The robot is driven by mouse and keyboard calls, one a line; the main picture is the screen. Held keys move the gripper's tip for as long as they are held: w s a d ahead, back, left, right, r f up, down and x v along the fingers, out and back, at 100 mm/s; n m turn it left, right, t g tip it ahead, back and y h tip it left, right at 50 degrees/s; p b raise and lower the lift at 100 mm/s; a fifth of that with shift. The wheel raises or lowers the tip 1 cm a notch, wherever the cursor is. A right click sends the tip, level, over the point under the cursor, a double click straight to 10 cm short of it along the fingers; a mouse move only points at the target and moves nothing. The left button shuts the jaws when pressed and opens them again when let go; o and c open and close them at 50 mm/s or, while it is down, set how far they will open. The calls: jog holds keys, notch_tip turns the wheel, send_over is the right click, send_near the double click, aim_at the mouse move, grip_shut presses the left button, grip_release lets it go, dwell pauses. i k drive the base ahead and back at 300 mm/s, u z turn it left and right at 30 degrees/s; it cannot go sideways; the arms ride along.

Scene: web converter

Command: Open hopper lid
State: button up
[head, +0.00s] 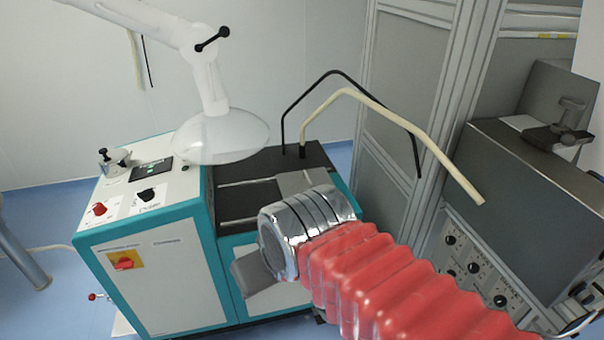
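A teal and white machine (160,275) stands at the centre left, with a flat dark top (243,200) crossed by light strips. No part can be clearly told as the hopper lid; a grey flat piece (296,183) lies on the right of the dark top, partly behind my wrist. My arm, in a red ribbed sleeve with a silver wrist, reaches in from the lower right. My gripper (252,276) shows as a grey block in front of the machine's front side. Its fingertips cannot be made out, and no held thing shows.
A clear dome hood (220,138) on a white arm hangs over the machine's top. Black and cream bent tubes (345,92) rise behind it. A grey framed cabinet (400,110) and a dark unit with knobs (535,190) stand at right.

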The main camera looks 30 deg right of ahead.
aim_at(292, 183)
jog(key=z, duration=0.05)
jog(key=i, duration=1)
jog(key=u, duration=0.05)
